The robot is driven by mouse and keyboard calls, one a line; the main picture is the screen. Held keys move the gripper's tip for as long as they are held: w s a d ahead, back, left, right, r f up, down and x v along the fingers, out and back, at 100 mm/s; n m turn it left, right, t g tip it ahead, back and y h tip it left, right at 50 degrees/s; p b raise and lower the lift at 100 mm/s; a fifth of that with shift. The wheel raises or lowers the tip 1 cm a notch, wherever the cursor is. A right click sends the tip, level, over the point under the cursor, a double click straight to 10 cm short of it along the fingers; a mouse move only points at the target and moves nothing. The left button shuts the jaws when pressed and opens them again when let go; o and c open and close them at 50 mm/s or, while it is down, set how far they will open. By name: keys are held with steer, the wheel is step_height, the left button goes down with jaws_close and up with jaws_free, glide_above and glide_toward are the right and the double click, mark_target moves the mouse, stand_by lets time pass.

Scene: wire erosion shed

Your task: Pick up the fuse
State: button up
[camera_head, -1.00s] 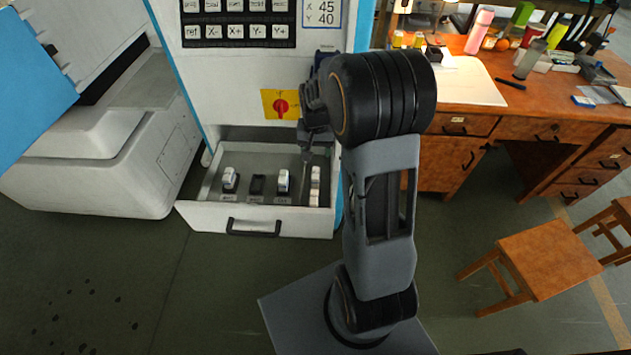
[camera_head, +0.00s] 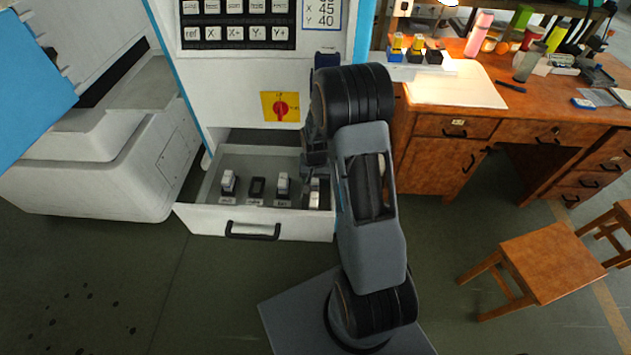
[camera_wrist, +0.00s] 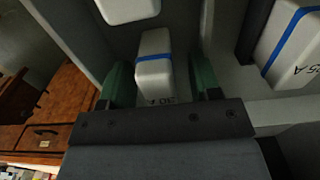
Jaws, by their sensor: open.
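A white fuse with a blue band (camera_wrist: 154,68) stands between the two green fingers of my gripper (camera_wrist: 160,72) in the wrist view. The fingers are open, one on each side of it; I cannot tell whether either touches it. Another white fuse (camera_wrist: 127,8) is just beyond it. A larger white fuse with a blue band and a partly readable "5 A" mark (camera_wrist: 288,45) is at the right. In the head view, my gripper is down at the right end of the open drawer (camera_head: 212,217), over the white fuses there (camera_head: 315,197), mostly hidden by my arm.
The drawer also holds a white fuse at left (camera_head: 229,181), a dark, empty-looking holder (camera_head: 257,187) and another white fuse (camera_head: 283,183). The drawer's walls are close around my gripper. A wooden desk (camera_head: 455,125) and stool (camera_head: 545,260) stand to the right.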

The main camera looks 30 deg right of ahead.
steer(key=shift+f, duration=0.7)
steer(key=c, duration=1)
steer(key=shift+r, duration=0.1)
